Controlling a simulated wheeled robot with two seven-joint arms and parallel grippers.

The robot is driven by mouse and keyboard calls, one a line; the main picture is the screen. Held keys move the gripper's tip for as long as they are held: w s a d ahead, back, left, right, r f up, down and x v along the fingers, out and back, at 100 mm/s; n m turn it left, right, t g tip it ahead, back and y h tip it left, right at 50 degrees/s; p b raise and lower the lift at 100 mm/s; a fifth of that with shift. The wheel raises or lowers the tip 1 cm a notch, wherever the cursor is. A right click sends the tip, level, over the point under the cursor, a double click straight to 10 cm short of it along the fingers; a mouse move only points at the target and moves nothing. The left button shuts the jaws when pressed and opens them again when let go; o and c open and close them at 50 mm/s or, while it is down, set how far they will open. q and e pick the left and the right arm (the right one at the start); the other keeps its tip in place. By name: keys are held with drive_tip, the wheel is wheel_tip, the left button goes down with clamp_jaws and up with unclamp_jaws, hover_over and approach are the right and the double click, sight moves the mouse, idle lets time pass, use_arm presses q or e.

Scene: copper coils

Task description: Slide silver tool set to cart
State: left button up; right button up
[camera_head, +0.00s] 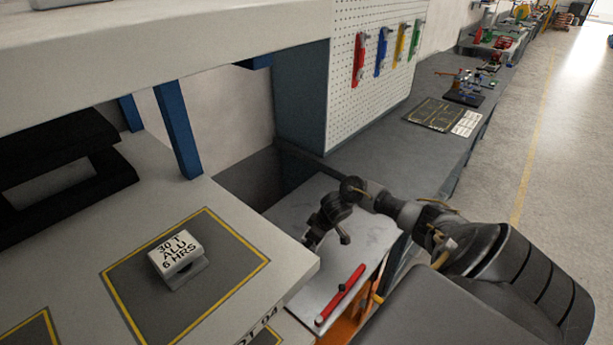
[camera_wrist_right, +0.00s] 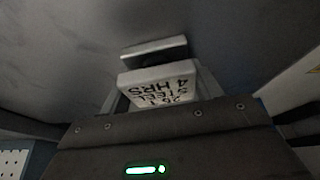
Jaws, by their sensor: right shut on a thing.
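A pale block marked 30 T ALU 6 HRS (camera_head: 177,254) stands on a dark, yellow-edged mat on the shelf at left. A cart (camera_head: 318,281) with a silver-grey top, red handle and orange side stands between shelf and workbench. My right gripper (camera_head: 309,242) is over the cart top, pointing down. In the right wrist view it is shut on a pale block marked STEEL 4 HRS (camera_wrist_right: 158,84); the first line of its label is hard to read. The gripper hides that block in the head view. My left gripper is not in view.
The lower shelf (camera_head: 240,218) ends beside the cart, with an upper shelf (camera_head: 150,62) and blue posts above it. A pegboard (camera_head: 372,45) with coloured tools and a grey workbench (camera_head: 385,143) lie beyond.

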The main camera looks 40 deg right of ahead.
drive_tip(key=shift+w+d+b, duration=0.2)
drive_tip(key=shift+d+b, duration=0.05)
drive_tip(key=shift+d, duration=0.7)
drive_tip(key=shift+w+d+b, duration=0.2)
drive_tip(key=shift+d, duration=0.8)
drive_tip(key=shift+w+d+b, duration=0.2)
drive_tip(key=shift+d+b, duration=0.05)
drive_tip(key=shift+d, duration=0.7)
drive_tip(key=o, duration=1.4)
drive_tip(key=v, duration=1)
drive_tip(key=shift+s+d+r+b, duration=0.1)
drive_tip(key=shift+s+r+b, duration=0.1)
drive_tip(key=shift+r+b, duration=0.15)
